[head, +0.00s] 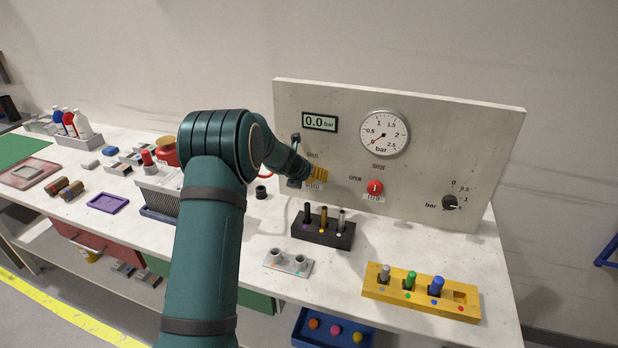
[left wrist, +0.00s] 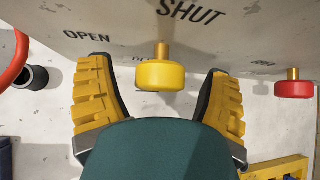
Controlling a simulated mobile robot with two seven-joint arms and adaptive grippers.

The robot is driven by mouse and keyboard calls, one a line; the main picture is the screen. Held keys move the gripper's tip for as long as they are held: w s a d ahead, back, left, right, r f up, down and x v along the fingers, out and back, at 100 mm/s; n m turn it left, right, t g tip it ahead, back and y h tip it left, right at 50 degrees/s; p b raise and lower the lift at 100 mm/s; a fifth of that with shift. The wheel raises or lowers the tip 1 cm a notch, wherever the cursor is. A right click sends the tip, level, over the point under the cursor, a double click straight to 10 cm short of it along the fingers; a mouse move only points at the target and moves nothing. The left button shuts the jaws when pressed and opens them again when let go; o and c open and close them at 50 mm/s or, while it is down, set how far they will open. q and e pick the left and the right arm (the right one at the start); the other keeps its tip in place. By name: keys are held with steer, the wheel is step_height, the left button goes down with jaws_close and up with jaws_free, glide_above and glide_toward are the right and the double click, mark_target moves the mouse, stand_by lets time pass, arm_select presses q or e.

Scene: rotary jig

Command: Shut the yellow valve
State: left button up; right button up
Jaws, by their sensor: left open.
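The yellow valve (left wrist: 160,76) shows in the left wrist view as a round yellow knob on a brass stem coming out of the panel (head: 460,130). The words OPEN and SHUT are printed near it, OPEN to the left and SHUT above right. My left gripper (head: 318,173) is at the panel's left part and hides the valve in the head view. Its yellow-padded fingers are open, one on each side of the knob, with a gap on both sides. Which way the knob is turned cannot be seen. My right gripper is not in view.
A red knob (head: 375,187) is to the right on the panel, with a black dial (head: 449,202) beyond it. A digital display (head: 320,122) reads 0.0 bar above my gripper, beside a round gauge (head: 383,134). A black rack (head: 322,234) and yellow rack (head: 420,300) stand in front.

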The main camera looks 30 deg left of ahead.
arm_select(q)
steer(key=shift+w+f, duration=0.15)
steer(key=c, duration=1.2)
